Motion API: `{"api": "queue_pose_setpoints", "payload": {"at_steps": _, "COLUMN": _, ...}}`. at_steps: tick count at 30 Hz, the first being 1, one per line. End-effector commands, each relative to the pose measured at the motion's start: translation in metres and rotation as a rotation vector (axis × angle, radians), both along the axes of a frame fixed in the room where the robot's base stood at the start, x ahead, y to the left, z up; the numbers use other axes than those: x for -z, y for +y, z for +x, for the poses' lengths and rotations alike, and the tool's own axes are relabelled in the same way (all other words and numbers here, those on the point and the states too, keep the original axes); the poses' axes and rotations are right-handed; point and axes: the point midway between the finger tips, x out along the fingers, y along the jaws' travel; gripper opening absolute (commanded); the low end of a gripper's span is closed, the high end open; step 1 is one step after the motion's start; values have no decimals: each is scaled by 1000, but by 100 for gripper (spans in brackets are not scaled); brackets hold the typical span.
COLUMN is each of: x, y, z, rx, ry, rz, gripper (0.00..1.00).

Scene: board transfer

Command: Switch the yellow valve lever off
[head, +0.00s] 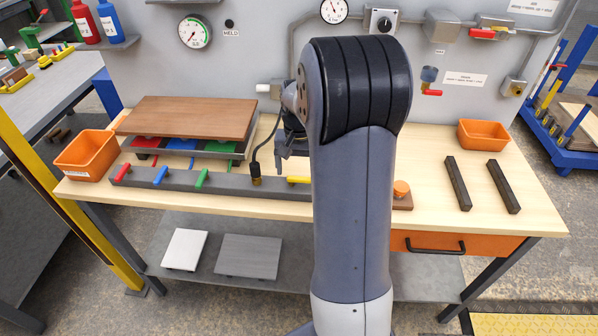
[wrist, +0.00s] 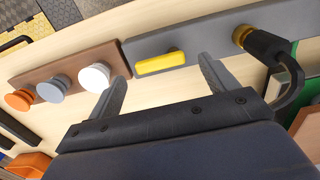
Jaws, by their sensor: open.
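The yellow valve lever (head: 299,180) sits at the right end of a long grey bar (head: 240,187), partly hidden by my arm. In the wrist view the yellow lever (wrist: 160,62) lies roughly lengthwise along the grey bar (wrist: 205,32). My gripper (wrist: 163,74) is open and empty, its fingers apart on either side of the lever's near side; I see no contact. In the head view my gripper (head: 283,150) shows only in part behind my arm. The red (head: 121,172), blue (head: 160,176) and green (head: 202,179) levers on the bar point across it.
A brass fitting (wrist: 242,37) with a black hose stands on the bar beside the yellow lever. On the other side a brown block (wrist: 75,70) carries orange, grey and white knobs. Orange bins (head: 86,155) and (head: 483,135) stand at the bench ends.

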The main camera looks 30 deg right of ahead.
Motion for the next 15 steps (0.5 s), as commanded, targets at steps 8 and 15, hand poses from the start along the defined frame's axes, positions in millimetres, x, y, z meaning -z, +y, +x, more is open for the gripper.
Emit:
{"api": "queue_pose_setpoints", "payload": {"at_steps": 8, "x": -58, "y": 0, "z": 1, "rx": 0, "ry": -5, "rz": -2, "gripper": 81}}
{"api": "queue_pose_setpoints", "payload": {"at_steps": 15, "x": -84, "y": 0, "z": 0, "rx": -1, "ry": -1, "rz": -1, "gripper": 81}}
